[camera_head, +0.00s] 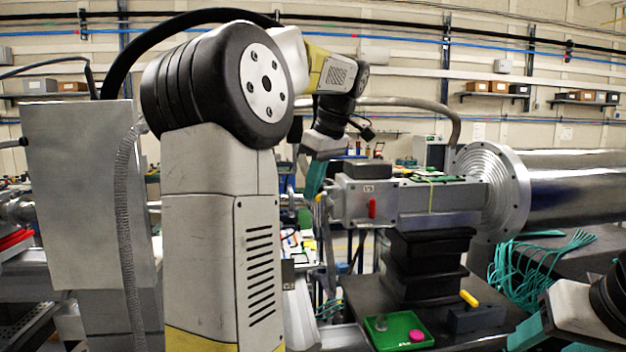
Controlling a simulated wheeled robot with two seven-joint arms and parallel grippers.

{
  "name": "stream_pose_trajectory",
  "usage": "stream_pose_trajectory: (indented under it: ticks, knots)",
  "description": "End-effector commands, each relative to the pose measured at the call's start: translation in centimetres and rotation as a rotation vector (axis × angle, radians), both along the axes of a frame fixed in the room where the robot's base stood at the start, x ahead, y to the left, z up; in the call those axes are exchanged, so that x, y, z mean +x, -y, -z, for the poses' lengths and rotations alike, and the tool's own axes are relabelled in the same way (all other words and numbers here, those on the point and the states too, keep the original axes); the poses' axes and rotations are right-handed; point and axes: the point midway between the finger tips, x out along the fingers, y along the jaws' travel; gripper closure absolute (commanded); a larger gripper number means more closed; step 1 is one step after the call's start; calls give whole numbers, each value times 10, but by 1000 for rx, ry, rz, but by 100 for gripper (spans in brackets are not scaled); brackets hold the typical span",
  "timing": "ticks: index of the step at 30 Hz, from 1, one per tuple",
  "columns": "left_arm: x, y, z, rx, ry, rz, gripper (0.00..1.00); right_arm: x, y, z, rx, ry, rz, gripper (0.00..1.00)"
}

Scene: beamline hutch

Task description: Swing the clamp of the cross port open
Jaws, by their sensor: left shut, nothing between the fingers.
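My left arm fills the left middle of the head view, and its wrist reaches down toward the left end of a grey metal box (375,200) on the beamline. My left gripper (315,182) has teal fingers, shut with nothing between them, beside a small flange and clamp area (322,208) at that end. I cannot tell whether the fingers touch the clamp. The clamp is small and partly hidden, so its position is unclear. My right gripper (527,334) shows only in part at the lower right, well away from the beamline; its jaw state is unclear.
A large ribbed flange and steel pipe (575,190) extend right from the box. A black pedestal (425,265) stands on a dark table. A green tray (400,335) with a pink knob and a dark block with a yellow handle (468,298) lie in front. Teal cables (525,265) hang at right.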

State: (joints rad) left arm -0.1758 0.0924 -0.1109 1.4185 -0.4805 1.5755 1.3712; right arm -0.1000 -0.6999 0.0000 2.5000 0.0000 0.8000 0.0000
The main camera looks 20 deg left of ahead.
Motion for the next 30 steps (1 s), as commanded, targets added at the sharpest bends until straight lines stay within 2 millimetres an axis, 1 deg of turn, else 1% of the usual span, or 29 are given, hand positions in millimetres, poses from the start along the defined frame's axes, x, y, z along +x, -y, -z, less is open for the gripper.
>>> stream_pose_trajectory:
  ticks: [6,12,30]
  knots:
    - [0,12,0,0,-1,2,100,0,0,0,0,0,0,44]
    - [0,18,0,-1,-1,3,100,0,0,0,0,0,0,44]
    - [1,20,1,-6,-2,8,100,0,0,0,0,0,0,44]
